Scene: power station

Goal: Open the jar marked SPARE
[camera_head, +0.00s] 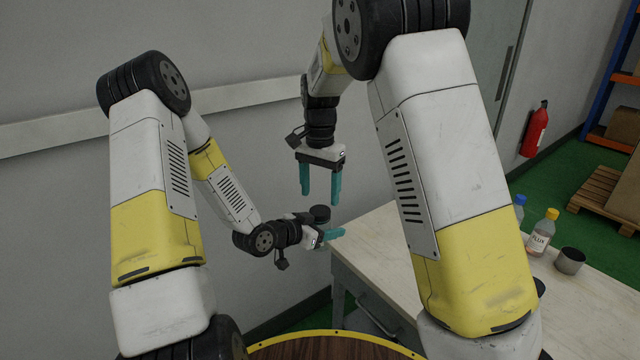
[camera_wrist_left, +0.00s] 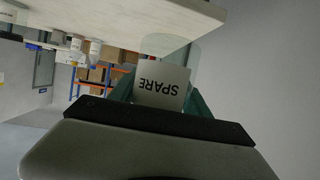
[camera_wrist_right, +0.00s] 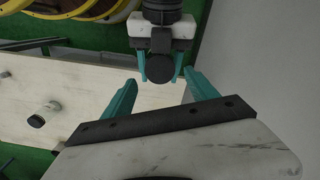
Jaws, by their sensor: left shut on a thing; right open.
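My left gripper (camera_head: 328,235) is shut on the jar, which is clear with a dark lid (camera_head: 319,212). In the left wrist view the jar's white label (camera_wrist_left: 161,87) reads SPARE, upside down in the picture, between the teal fingers. The jar is held up near the table's left end. My right gripper (camera_head: 320,200) is open and empty, pointing down above the lid and apart from it. In the right wrist view the round dark lid (camera_wrist_right: 161,68) lies beyond and between the open fingertips (camera_wrist_right: 160,82). The left gripper hides part of the jar's body.
The pale table (camera_head: 385,250) is clear at its left end. On its right stand a blue-capped bottle (camera_head: 519,208), a yellow-capped bottle marked FLUX (camera_head: 540,240) and a grey cup (camera_head: 570,261). A red fire extinguisher (camera_head: 536,130) hangs on the wall behind.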

